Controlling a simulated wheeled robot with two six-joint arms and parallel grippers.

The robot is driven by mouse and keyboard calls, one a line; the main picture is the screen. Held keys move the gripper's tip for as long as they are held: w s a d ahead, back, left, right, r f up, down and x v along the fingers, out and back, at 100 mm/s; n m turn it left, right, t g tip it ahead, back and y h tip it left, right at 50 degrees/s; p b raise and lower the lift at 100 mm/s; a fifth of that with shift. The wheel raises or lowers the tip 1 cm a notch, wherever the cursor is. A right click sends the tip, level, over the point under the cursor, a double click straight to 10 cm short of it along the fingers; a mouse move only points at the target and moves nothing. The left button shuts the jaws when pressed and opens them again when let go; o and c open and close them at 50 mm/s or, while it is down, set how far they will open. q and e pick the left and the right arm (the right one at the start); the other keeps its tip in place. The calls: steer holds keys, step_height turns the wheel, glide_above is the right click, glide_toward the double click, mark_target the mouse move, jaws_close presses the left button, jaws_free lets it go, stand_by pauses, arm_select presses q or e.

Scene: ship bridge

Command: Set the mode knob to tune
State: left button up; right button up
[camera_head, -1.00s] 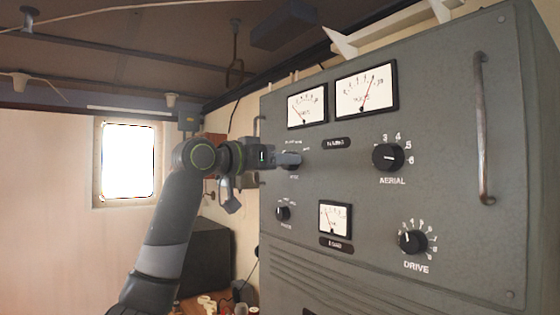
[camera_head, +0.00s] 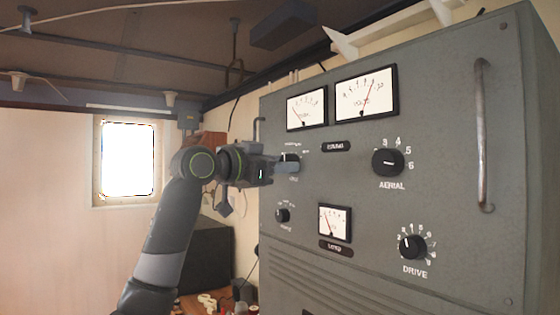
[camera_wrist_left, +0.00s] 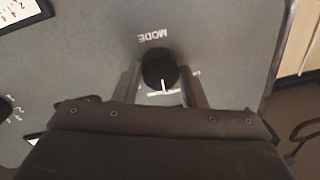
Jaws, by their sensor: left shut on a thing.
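The mode knob (camera_head: 291,158) is a round black knob on the grey cabinet's front, at the upper left of the panel. In the left wrist view the knob (camera_wrist_left: 159,68) sits beside an upside-down MODE label, and its white pointer line points down in that picture, toward my gripper. My left gripper (camera_head: 288,167) reaches it from the left. In the wrist view its two fingers (camera_wrist_left: 160,84) stand on either side of the knob and are shut on it. Most of the scale lettering is hidden or too small to read. My right gripper is not in view.
The grey cabinet (camera_head: 400,250) also carries the aerial knob (camera_head: 387,162), the drive knob (camera_head: 411,246), a small knob (camera_head: 282,215) below the mode knob and several meters. A vertical metal handle (camera_head: 483,135) stands out at the right.

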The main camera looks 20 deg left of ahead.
arm_select(q)
steer(key=shift+m+p, duration=0.45)
steer(key=shift+m, duration=1.15)
steer(key=o, duration=1)
steer(key=shift+s+a, duration=0.1)
steer(key=shift+s, duration=0.05)
steer(key=b+v, duration=0.8)
steer(key=v, duration=0.9)
steer(key=shift+f+b, duration=0.2)
steer(key=shift+b, duration=0.15)
